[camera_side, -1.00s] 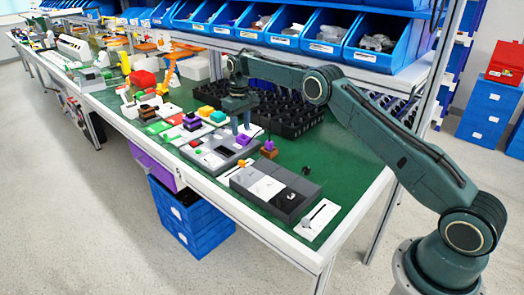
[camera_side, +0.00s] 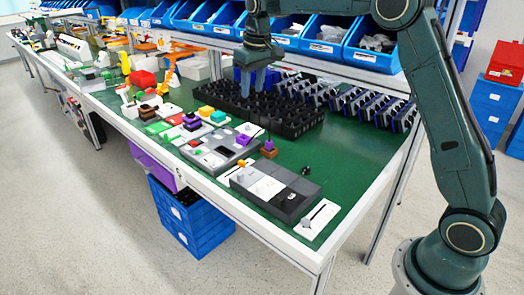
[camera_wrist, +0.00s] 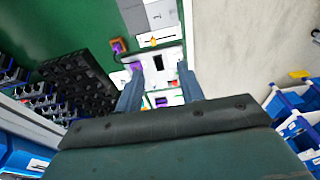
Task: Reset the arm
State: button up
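My gripper (camera_side: 259,82) hangs in the side view above the black crate tray, well clear of the switch panels. In the wrist view my gripper (camera_wrist: 160,92) has its two fingers apart with nothing between them. The rotary switch panel (camera_side: 280,190) is a grey and white block near the table's front right. A small black knob (camera_side: 306,170) stands at its right end. The panel also shows in part at the top of the wrist view (camera_wrist: 160,12).
The black tray (camera_side: 285,122) covers the table's back middle. A second grey panel (camera_side: 220,150) with a purple block (camera_side: 243,139) lies to the left. Blue bins (camera_side: 320,36) line the shelf behind. Green table (camera_side: 350,160) is free at the right.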

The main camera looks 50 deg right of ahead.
jog(key=s+a+r+t, duration=0.15)
jog(key=s+r, duration=0.25)
jog(key=s, duration=0.5)
jog(key=s+a+r+t, duration=0.1)
jog(key=s+a+r, duration=0.15)
jog(key=s, duration=0.75)
jog(key=s+a+f, duration=0.1)
jog(key=s+f, duration=0.2)
jog(key=s, duration=0.6)
jog(key=s+f+t, duration=0.1)
jog(key=s+f, duration=0.2)
jog(key=s, duration=0.6)
jog(key=shift+s+a, duration=0.2)
jog(key=shift+a, duration=0.15)
